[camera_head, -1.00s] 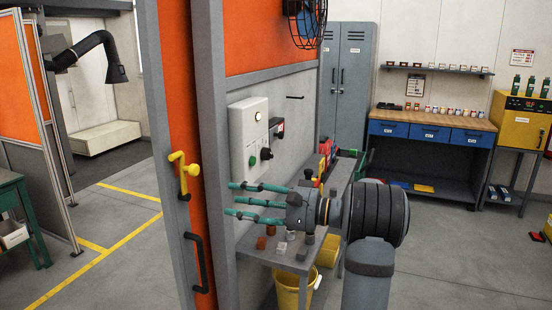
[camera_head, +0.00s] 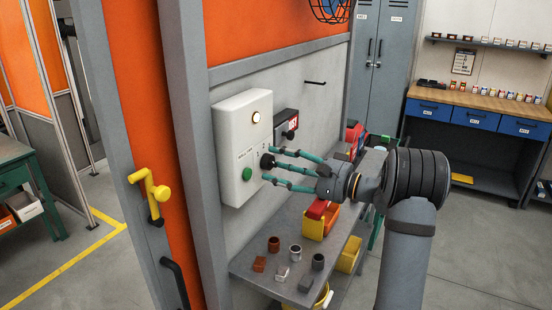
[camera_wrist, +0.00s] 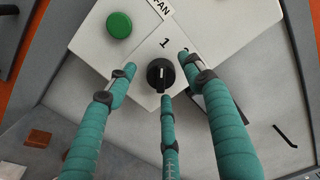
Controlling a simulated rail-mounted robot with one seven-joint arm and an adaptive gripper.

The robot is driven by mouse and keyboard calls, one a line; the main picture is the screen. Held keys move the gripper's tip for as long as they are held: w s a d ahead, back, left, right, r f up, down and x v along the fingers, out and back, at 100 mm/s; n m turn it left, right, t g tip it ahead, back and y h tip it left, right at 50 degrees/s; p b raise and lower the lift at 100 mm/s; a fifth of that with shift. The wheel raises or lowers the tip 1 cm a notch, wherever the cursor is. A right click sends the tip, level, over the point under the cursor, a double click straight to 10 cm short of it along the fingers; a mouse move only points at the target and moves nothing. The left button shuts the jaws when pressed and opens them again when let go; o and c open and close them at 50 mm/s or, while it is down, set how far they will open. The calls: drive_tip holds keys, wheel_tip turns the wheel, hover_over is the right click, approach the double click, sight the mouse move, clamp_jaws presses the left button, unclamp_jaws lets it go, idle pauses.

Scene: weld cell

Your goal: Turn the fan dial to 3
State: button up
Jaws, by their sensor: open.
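The fan dial (camera_head: 267,160) is a round black knob on the front of a white control box (camera_head: 231,140). In the wrist view the dial (camera_wrist: 160,75) sits in the middle, with a small light mark on its face. A printed 1 stands just above it, and another numeral is partly hidden by the right-hand finger. Which number the dial points to I cannot tell. My gripper (camera_head: 270,165) has three teal fingers and is open at the dial. Its fingertips are spread around the knob in the wrist view (camera_wrist: 160,82); whether they touch it is unclear.
A green button (camera_wrist: 119,25) is beside the dial, and a lit round lamp (camera_head: 256,117) is on the box above. A dark switch unit (camera_head: 286,127) is mounted just right of the box. Below, a grey shelf (camera_head: 262,283) holds several small blocks and cylinders, plus bins.

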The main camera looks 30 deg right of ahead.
drive_tip(key=shift+w+a, duration=0.15)
drive_tip(key=shift+w, duration=0.4)
drive_tip(key=c, duration=1.1)
drive_tip(key=shift+c, duration=0.3)
